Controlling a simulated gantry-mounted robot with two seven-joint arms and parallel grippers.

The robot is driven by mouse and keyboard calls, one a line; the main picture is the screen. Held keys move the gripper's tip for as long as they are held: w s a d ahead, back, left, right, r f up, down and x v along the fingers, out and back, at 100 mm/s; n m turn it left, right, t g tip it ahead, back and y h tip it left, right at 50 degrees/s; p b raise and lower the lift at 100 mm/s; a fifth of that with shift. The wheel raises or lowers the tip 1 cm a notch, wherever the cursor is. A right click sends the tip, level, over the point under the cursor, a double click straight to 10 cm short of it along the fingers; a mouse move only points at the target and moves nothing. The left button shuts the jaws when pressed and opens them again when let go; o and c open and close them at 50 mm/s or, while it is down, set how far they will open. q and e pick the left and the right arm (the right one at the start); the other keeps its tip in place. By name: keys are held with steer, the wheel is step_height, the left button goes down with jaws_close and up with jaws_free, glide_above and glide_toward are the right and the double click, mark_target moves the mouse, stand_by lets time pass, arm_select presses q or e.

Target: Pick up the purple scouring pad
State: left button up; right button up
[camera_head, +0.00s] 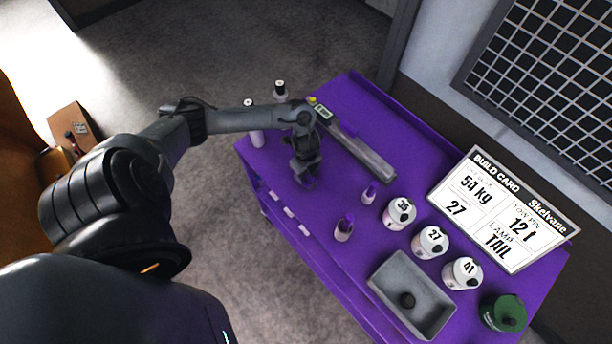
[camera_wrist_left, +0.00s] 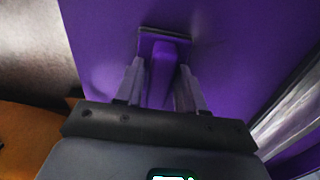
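The purple scouring pad (camera_wrist_left: 165,48) shows in the left wrist view as a flat purple piece with a dark edge and a raised purple grip. It lies on the purple cart top (camera_head: 385,150), which is almost the same colour. My left gripper (camera_wrist_left: 160,66) is open, with one finger on each side of the raised grip and a small gap seeming to remain on both sides. In the head view my left gripper (camera_head: 308,182) points down near the cart's left part and hides most of the pad. My right gripper is not in view.
A long grey bar (camera_head: 360,152) lies close right of my gripper. Purple-capped bottles (camera_head: 344,228), numbered white weights (camera_head: 399,213), a grey tray (camera_head: 382,280), a green weight (camera_head: 504,312) and a build card (camera_head: 500,212) stand toward the right.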

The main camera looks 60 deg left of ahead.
mark_target(311, 179)
arm_select(q)
jaws_close()
steer(key=shift+r, duration=0.15)
steer(key=shift+r, duration=0.55)
step_height(311, 179, up, 2)
steer(key=shift+r, duration=0.2)
steer(key=d+r, duration=0.1)
steer(key=d+r+p, duration=0.1)
steer(key=d, duration=0.1)
steer(key=shift+w+r, duration=0.15)
steer(key=shift+r, duration=0.1)
steer(key=d+r+p, duration=0.3)
steer(key=d+r, duration=0.1)
steer(key=d, duration=0.4)
steer(key=shift+d+r+p, duration=0.35)
steer(key=shift+r+p, duration=0.05)
